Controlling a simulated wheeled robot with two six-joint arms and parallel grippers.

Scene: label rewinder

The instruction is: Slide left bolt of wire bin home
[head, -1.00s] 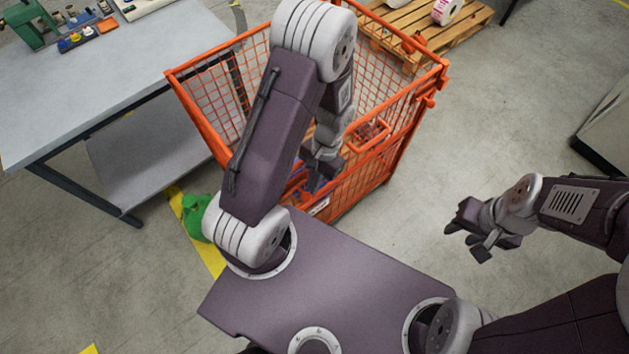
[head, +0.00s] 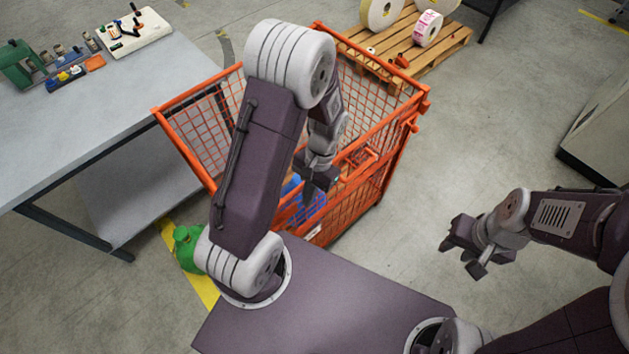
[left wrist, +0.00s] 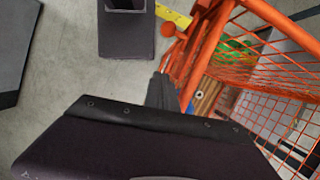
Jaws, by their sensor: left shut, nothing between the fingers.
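The orange wire bin (head: 398,160) stands on the floor in front of me, with mesh sides and a tube frame. My left gripper (head: 317,192) is shut and empty, pointing down at the bin's near side. I cannot tell whether it touches the frame. In the left wrist view the dark fingers (left wrist: 160,90) are beside an orange upright. A small round orange knob (left wrist: 168,30) shows beyond them, perhaps a bolt end. The left bolt is not clearly visible in the head view, where my arm covers much of the near side. My right gripper (head: 468,254) is open and empty, clear of the bin.
A grey workbench (head: 90,120) stands left of the bin. A green object (head: 186,250) lies by the yellow floor line. Something blue (head: 308,205) is inside the bin. A pallet (head: 435,50) with label rolls stands behind. The floor right of the bin is free.

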